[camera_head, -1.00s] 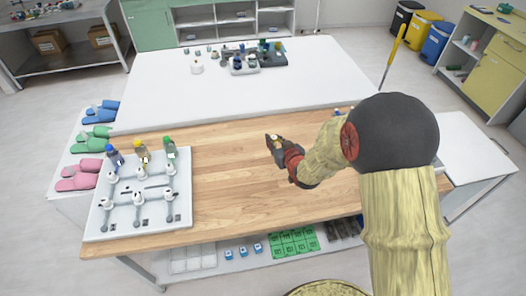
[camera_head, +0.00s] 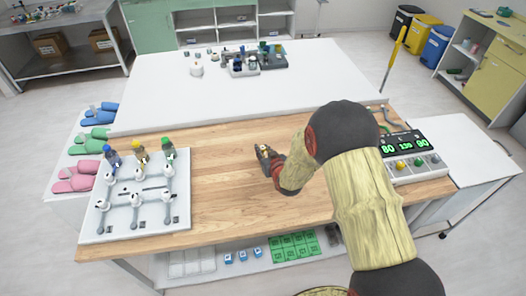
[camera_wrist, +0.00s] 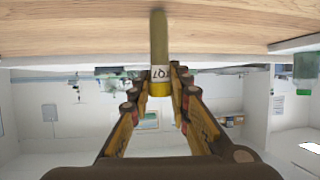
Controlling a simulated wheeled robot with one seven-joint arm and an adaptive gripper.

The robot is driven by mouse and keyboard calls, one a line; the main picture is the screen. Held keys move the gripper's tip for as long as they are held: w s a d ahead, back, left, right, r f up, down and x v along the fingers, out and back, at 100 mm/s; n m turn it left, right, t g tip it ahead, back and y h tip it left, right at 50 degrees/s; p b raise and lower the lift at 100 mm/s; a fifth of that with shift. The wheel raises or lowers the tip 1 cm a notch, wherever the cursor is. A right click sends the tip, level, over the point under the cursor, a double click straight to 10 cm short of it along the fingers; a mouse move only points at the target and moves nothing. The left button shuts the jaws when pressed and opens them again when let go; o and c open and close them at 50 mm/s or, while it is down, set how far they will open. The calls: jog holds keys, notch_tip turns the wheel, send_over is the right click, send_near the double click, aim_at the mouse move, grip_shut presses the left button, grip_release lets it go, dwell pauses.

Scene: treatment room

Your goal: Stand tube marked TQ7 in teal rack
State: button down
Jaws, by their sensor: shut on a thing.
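My gripper (camera_head: 265,154) is above the wooden worktop, near its middle. In the wrist view my gripper (camera_wrist: 160,82) is shut on a tube (camera_wrist: 159,45) with a yellowish body and a white label. The label is upside down in that picture and seems to read TQ7. The tube is too small to make out in the head view. On the white table behind, a group of grey and dark racks (camera_head: 248,67) holds small items, some of them blue or teal. I cannot tell for sure which one is the teal rack.
A white panel (camera_head: 118,222) with valves and coloured bottles stands at the left of the worktop. A device with green digits (camera_head: 405,146) is at the right. Green trays (camera_head: 293,246) lie on the shelf below. The worktop's middle (camera_head: 220,180) is clear.

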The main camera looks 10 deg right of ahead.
jog(key=shift+f, duration=0.15)
jog(key=c, duration=1.7)
grip_release()
jog(key=shift+o, duration=0.2)
